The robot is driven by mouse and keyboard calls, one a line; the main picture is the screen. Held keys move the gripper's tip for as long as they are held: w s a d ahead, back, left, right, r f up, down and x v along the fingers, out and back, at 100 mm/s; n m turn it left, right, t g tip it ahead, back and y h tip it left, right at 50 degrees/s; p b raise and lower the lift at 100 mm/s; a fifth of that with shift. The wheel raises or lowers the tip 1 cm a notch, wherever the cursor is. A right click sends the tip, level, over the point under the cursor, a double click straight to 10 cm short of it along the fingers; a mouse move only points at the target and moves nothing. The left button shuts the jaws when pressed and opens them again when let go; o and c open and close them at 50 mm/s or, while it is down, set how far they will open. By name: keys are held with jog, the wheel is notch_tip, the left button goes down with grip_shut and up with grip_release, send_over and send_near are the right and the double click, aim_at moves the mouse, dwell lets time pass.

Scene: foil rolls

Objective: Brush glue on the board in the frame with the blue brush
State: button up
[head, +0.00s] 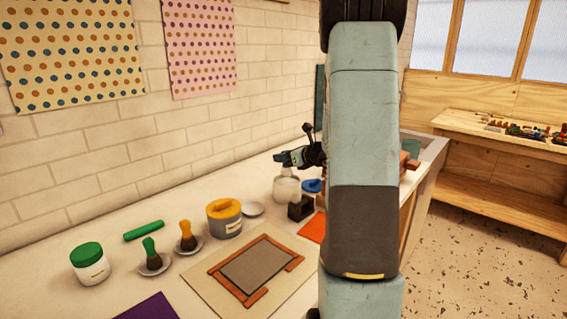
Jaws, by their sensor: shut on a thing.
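The board (257,265) is a grey rectangle inside a brown frame (258,297), lying on a beige sheet on the bench. My gripper (284,158) is at the back of the bench, beyond the frame, over an open white pot (286,190). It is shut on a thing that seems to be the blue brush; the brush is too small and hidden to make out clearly. A green brush (151,254) and an orange brush (187,237) stand on saucers at left. A third saucer (252,210) is empty.
A blue-topped pot (312,187) and a dark block (300,208) are close to the white pot. My arm hides the bench's right part.

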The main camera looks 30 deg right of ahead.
jog(key=shift+r, duration=1.8)
jog(key=shift+s, duration=0.1)
